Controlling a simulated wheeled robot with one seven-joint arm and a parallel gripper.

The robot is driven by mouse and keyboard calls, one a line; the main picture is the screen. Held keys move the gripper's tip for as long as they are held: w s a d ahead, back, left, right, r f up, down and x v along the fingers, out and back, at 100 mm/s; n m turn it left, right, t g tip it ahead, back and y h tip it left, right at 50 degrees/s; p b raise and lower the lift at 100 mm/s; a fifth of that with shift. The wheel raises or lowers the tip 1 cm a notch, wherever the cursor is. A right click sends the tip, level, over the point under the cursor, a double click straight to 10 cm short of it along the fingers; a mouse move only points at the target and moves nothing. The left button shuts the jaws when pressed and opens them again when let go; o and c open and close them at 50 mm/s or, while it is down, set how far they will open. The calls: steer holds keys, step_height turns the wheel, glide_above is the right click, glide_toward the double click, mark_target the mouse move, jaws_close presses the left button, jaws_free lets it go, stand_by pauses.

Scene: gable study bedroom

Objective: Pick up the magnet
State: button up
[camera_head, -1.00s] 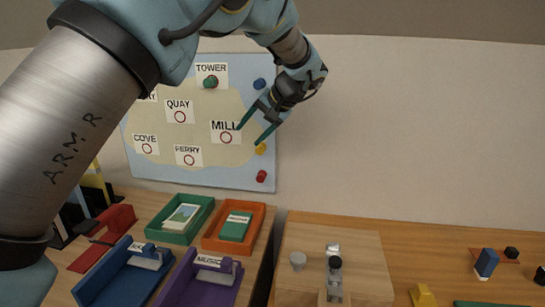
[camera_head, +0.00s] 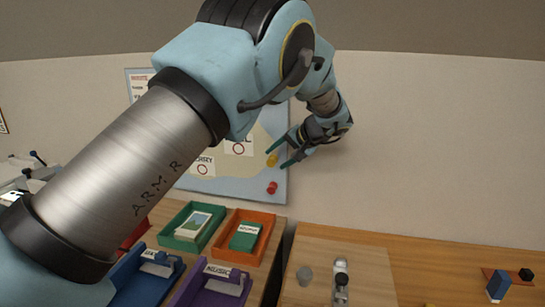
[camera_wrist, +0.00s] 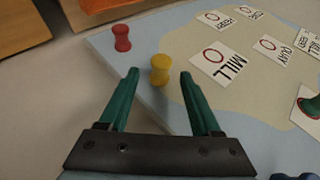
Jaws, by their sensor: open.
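Several coloured magnets are on the map board (camera_head: 228,187) on the wall. A yellow magnet (camera_wrist: 160,69) stands out from the board between and just beyond my open fingertips in the wrist view; it also shows in the head view (camera_head: 272,160). A red magnet (camera_wrist: 121,38) sits beside it near the board's edge, and lower down in the head view (camera_head: 272,188). A green magnet (camera_wrist: 310,106) is at the right of the wrist view. My gripper (camera_wrist: 160,73) is open and empty; it also shows in the head view (camera_head: 281,156).
Below the board, a green tray (camera_head: 209,241) and an orange tray (camera_head: 262,245) hold cards. Blue (camera_head: 145,284) and purple (camera_head: 205,293) holders stand in front. The wall to the right of the board is bare.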

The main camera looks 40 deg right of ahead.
steer(key=shift+x, duration=0.85)
steer(key=shift+c, duration=0.2)
steer(key=c, duration=0.9)
